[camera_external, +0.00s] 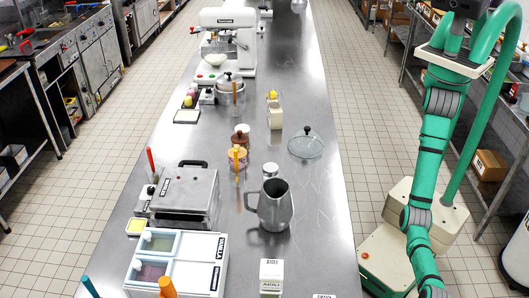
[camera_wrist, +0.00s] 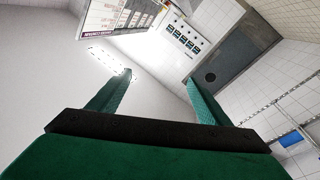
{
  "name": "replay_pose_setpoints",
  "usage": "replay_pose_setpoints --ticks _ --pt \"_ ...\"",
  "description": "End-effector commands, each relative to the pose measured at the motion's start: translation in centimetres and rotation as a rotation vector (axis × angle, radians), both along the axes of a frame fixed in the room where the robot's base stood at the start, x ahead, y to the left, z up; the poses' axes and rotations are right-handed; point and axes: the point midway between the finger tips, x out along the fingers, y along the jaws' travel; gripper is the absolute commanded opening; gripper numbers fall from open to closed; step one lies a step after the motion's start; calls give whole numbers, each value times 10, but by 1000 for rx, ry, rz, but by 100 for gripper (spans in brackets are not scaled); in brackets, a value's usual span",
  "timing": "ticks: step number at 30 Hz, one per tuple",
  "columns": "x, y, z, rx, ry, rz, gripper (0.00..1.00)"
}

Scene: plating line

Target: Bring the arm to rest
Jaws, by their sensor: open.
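In the outside view my green arm hangs down at the right, beside the long steel table (camera_external: 325,220). The end of the arm runs out of the bottom edge there, so the gripper is hidden in that view. In the wrist view my gripper (camera_wrist: 160,88) shows two green fingers spread wide apart. Nothing is between them. The wrist camera faces a white wall, a grey door (camera_wrist: 232,62) and a menu board (camera_wrist: 112,18), with no table or object near the fingers.
On the table stand a metal pitcher (camera_external: 274,207), a glass lid (camera_external: 306,145), a waffle iron (camera_external: 185,197), a white stand mixer (camera_external: 230,45) and a box of tubs (camera_external: 200,270). Shelves (camera_external: 480,130) line the right wall. Tiled floor (camera_external: 355,110) lies between the table and shelves.

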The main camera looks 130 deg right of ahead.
Motion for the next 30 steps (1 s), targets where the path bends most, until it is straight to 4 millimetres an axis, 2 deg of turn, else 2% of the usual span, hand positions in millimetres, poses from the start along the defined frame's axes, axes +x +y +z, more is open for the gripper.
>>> replay_pose_setpoints --ticks 1,6,11,15,17,21,24,26,30 --pt "-15 5 -33 42 89 29 72" --pt "-70 20 -129 209 408 106 72" --pt "-133 29 -212 353 713 150 72" --pt "-197 30 -278 473 980 159 72" --pt "-226 27 -304 522 1092 154 72" --pt "-298 8 -359 636 1331 117 72" --pt "-335 -20 -385 703 1424 75 72" --pt "-350 -40 -393 732 1439 51 72" --pt "-369 -96 -400 775 1389 -10 72"
